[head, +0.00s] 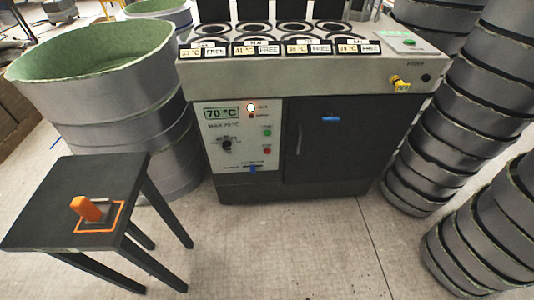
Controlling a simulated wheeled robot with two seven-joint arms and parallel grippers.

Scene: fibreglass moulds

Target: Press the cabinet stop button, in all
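The grey cabinet (320,72) stands at the back centre. Its light control panel (210,172) is on the front left, beside a dark door (345,150). A small red button (267,151) sits low on the panel's right side, probably the stop button; its label is too small to read. A green button (267,132) is just above it. The display (222,113) reads 70 °C, and a lamp (250,107) to its right glows. A black knob (227,145) sits left of the buttons. Neither gripper is in view.
A dark stool (50,215) at front left bears an orange-handled object (86,208) inside an orange outline. Large grey round moulds (110,95) stand left of the cabinet; more are stacked on the right (455,125). The floor (285,250) before the cabinet is clear.

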